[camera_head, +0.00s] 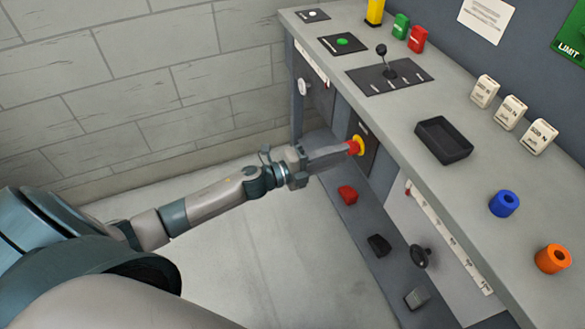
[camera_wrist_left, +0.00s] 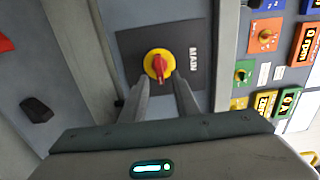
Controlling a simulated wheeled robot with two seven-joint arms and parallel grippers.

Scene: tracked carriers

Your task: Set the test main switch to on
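The main switch has a red knob on a yellow round base (camera_head: 361,144). It sits on a dark plate on the front face of the bench. In the left wrist view, the switch (camera_wrist_left: 158,65) is beside the word MAIN on its plate (camera_wrist_left: 194,50). My left gripper (camera_head: 345,152) reaches in from the left, right in front of the knob. In the wrist view its two fingers (camera_wrist_left: 160,84) are spread apart, with tips near the lower edge of the yellow base. I cannot tell if they touch the knob. My right gripper is not in view.
A black tray (camera_head: 443,140), a lever on a plate (camera_head: 390,75), a blue ring (camera_head: 504,203) and an orange ring (camera_head: 553,258) are on the bench top. A red block (camera_head: 348,194) and a black knob (camera_head: 420,256) are lower down. The floor at left is clear.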

